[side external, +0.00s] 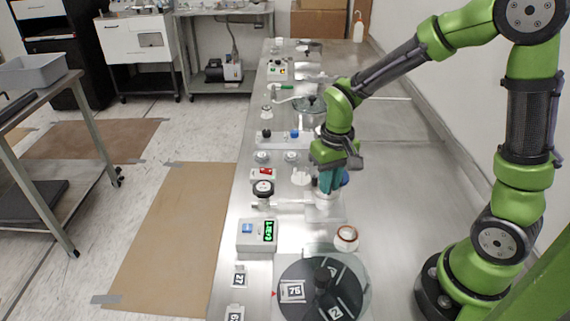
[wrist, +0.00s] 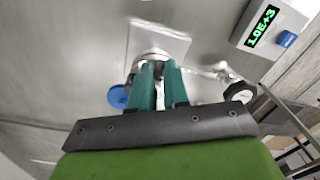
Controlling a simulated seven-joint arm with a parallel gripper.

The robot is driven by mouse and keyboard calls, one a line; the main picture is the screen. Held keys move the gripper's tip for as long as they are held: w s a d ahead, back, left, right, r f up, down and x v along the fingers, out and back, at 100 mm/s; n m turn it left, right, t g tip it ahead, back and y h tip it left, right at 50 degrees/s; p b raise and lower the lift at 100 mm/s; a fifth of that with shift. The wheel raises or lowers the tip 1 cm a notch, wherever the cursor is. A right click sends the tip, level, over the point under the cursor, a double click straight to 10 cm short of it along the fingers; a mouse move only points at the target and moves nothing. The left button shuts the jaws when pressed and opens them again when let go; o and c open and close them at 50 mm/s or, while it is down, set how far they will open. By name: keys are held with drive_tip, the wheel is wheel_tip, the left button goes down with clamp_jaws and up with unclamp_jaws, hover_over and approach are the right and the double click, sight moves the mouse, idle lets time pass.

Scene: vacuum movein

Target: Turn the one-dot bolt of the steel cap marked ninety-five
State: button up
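My gripper (wrist: 156,67) has teal fingers that point down at a round steel fitting (wrist: 154,52) on a square plate. In the side view my gripper (side external: 325,188) is low over the same fitting on the bench. A narrow gap shows between the fingers, but I cannot tell whether they are shut on the fitting's top. A blue knob (wrist: 118,97) is left of the fingers in the wrist view, and a black knob (wrist: 240,92) is right of them. I cannot make out a ninety-five mark or a one-dot bolt; the fingers hide part of the fitting.
A gauge box (side external: 258,235) with a green display stands at the bench's left edge. A dark round plate (side external: 352,272) with a label reading 75 is at the front, near a white-and-red round part (side external: 346,238). Small numbered tags (side external: 239,277) stand front left. Bare bench lies to the right.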

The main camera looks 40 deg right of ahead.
drive_tip(key=o, duration=0.4)
drive_tip(key=shift+o, duration=0.2)
wheel_tip(320, 180, up, 17)
drive_tip(key=shift+s+d, duration=0.15)
drive_tip(key=shift+s, duration=0.05)
